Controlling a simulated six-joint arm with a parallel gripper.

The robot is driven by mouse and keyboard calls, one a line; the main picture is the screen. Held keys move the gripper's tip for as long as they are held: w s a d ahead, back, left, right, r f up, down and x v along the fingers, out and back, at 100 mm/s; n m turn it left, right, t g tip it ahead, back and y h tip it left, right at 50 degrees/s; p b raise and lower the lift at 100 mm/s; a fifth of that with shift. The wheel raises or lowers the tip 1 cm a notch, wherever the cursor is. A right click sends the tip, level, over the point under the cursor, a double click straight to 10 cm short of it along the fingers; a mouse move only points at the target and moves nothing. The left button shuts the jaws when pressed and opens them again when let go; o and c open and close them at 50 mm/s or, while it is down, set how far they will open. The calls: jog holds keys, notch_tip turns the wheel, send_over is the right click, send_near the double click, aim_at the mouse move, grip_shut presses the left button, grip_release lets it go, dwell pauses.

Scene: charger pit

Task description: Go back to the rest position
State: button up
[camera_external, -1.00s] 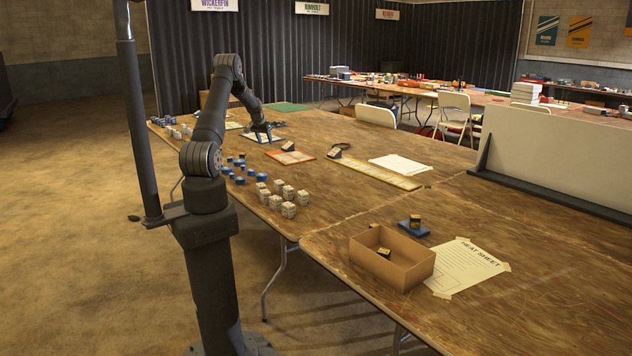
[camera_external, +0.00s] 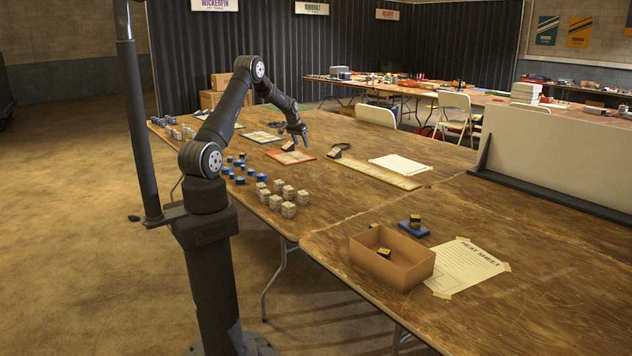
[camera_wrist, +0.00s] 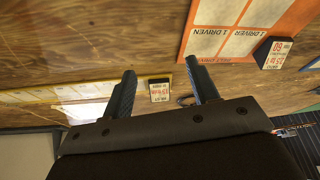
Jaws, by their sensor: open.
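My gripper (camera_external: 298,138) hangs over the far part of the wooden table, just above and right of the orange-edged card (camera_external: 290,157). In the wrist view its two fingers (camera_wrist: 162,92) are spread apart with nothing between them. A small dark block with a printed label (camera_wrist: 159,91) shows beyond the fingers, on the table near a long pale strip.
Blue blocks (camera_external: 238,170) and pale stacked blocks (camera_external: 288,209) stand on the near left of the table. A cardboard box (camera_external: 405,265) holds a small dark block at the front. A low white panel (camera_external: 555,150) stands at right. The table's middle is mostly clear.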

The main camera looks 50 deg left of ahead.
jog(key=w+d+m, duration=0.1)
jog(key=w+d, duration=0.4)
jog(key=d, duration=0.8)
jog(key=w+d+m+h, duration=0.1)
jog(key=w+d, duration=0.4)
jog(key=d, duration=0.8)
jog(key=shift+w+m, duration=0.2)
jog(key=shift+m, duration=0.6)
jog(key=s+a+n, duration=0.1)
jog(key=s+a, duration=0.2)
jog(key=a, duration=0.7)
jog(key=s+a+n, duration=0.1)
jog(key=s+a, duration=0.3)
jog(key=a, duration=0.7)
jog(key=shift+s+n+y, duration=0.25)
jog(key=shift+n+y, duration=0.05)
jog(key=shift+n, duration=0.1)
